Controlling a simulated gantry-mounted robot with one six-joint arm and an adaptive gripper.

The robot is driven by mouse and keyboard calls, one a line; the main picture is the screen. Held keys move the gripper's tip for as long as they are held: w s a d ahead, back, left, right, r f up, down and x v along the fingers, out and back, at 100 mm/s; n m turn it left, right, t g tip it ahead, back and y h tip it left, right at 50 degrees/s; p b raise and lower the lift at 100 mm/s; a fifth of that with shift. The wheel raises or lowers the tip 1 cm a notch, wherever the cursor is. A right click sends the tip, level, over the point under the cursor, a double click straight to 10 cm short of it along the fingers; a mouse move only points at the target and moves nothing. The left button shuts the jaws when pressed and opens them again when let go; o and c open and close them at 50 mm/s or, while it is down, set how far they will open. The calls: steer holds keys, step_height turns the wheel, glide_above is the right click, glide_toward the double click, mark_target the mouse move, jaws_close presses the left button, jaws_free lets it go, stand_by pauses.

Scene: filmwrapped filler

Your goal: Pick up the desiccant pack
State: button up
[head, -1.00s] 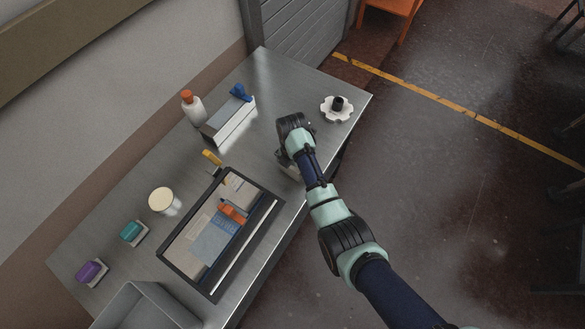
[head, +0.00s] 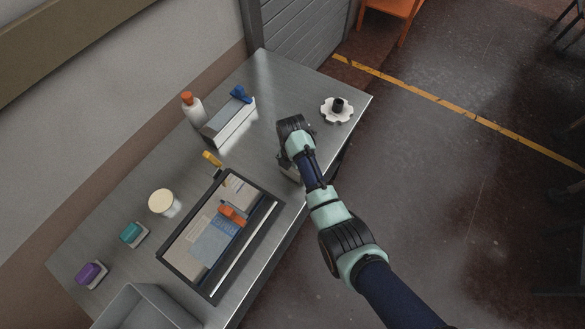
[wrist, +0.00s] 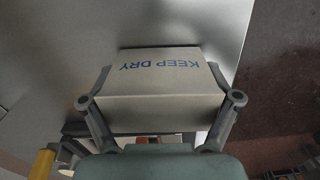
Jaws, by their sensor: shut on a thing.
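The desiccant pack (wrist: 160,82) is a pale, box-shaped pack printed "KEEP DRY" in blue, upside down in the wrist view. My gripper (wrist: 160,98) is shut on it, with one finger against each side. In the head view the gripper is mostly hidden under my wrist, over the table's right edge. Only a small grey part shows there, and I cannot tell pack from finger. I cannot tell whether the pack touches the table.
The metal table (head: 120,190) holds a black-framed tray (head: 262,178) with papers and an orange-handled tool (head: 232,214). Around it are a tin (head: 162,201), a film dispenser (head: 228,122), a white bottle (head: 192,108), a white knob (head: 336,109), teal (head: 132,234) and purple (head: 90,273) items and a grey bin (head: 140,300).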

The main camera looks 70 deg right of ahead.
step_height(320, 180, up, 20)
steer(key=p, duration=0.8)
steer(key=shift+f, duration=0.25)
